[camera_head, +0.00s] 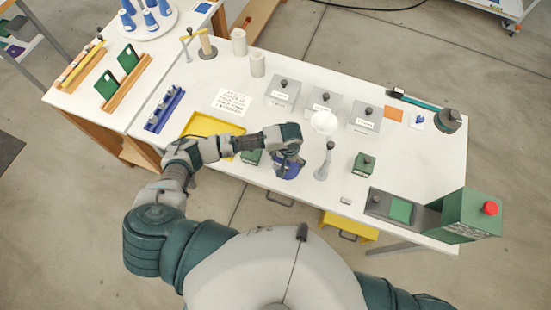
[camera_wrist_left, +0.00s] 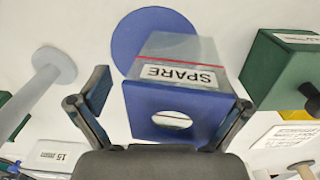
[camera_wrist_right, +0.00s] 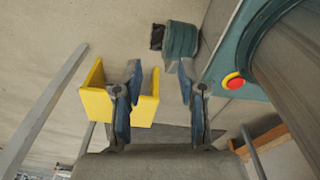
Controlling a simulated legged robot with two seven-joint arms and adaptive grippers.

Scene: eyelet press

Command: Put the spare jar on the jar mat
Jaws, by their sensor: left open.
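The spare jar (camera_wrist_left: 180,72) is a greyish see-through box with a SPARE label and a blue top with a round hole. A round blue jar mat (camera_wrist_left: 130,38) shows behind its base in the left wrist view. The base overlaps the mat in that view; I cannot tell whether it rests fully on it. My left gripper (camera_wrist_left: 170,98) is open, with one finger on each side of the jar's blue top. In the head view my left gripper (camera_head: 288,158) hides most of the jar and mat. My right gripper (camera_wrist_right: 160,90) is open and empty, off the table.
A grey post on a round base (camera_head: 324,160) stands just right of the left gripper. Green boxes stand on both sides, one farther right (camera_head: 363,164). Grey labelled boxes (camera_head: 283,92) stand behind. A green press with a red button (camera_head: 468,212) is at the right end.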

